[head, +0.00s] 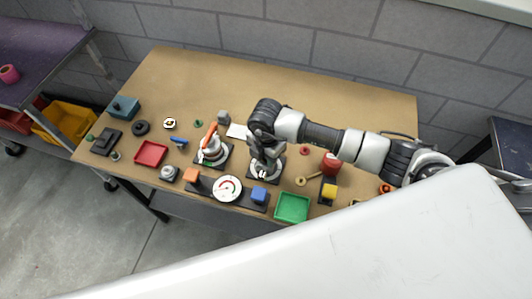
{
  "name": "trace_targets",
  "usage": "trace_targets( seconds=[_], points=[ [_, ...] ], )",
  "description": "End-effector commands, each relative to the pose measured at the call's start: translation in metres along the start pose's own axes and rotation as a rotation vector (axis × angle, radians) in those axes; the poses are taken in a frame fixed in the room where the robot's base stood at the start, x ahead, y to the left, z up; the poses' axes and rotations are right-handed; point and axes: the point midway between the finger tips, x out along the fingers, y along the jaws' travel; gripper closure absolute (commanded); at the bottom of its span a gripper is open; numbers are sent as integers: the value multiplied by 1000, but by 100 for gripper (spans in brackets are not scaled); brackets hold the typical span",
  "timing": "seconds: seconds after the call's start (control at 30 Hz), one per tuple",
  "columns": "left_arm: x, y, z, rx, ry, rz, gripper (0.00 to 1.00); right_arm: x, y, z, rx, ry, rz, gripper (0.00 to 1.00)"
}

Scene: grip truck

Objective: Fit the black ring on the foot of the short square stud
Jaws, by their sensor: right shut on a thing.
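My right gripper (264,166) points down over a stand with a dark square base (279,172) near the middle of the table. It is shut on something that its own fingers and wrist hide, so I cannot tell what. A dark round ring-like piece (140,127) lies at the left of the table; I cannot tell whether it is the black ring. The short square stud cannot be picked out; a small grey upright piece (223,117) stands behind the stands. My left gripper is not in view.
A silver stand with an orange part (213,150) is close left of my right gripper. A red cylinder (330,164) stands right. The table's back is clear.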

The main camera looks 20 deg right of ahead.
Motion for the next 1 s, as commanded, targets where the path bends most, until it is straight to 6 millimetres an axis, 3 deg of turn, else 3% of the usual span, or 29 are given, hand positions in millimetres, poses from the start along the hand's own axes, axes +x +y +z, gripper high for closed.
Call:
trace_targets(
  seconds=[0.1,0.13,0.3,0.5,0.63,1.0],
  points=[
    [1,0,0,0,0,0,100,2,0,0,0,0,0,87],
    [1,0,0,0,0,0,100,2,0,0,0,0,0,62],
    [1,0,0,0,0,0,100,2,0,0,0,0,0,36],
    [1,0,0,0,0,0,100,2,0,0,0,0,0,34],
    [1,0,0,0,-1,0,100,2,0,0,0,0,0,17],
    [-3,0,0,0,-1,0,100,-3,0,0,0,0,0,17]
  ],
)
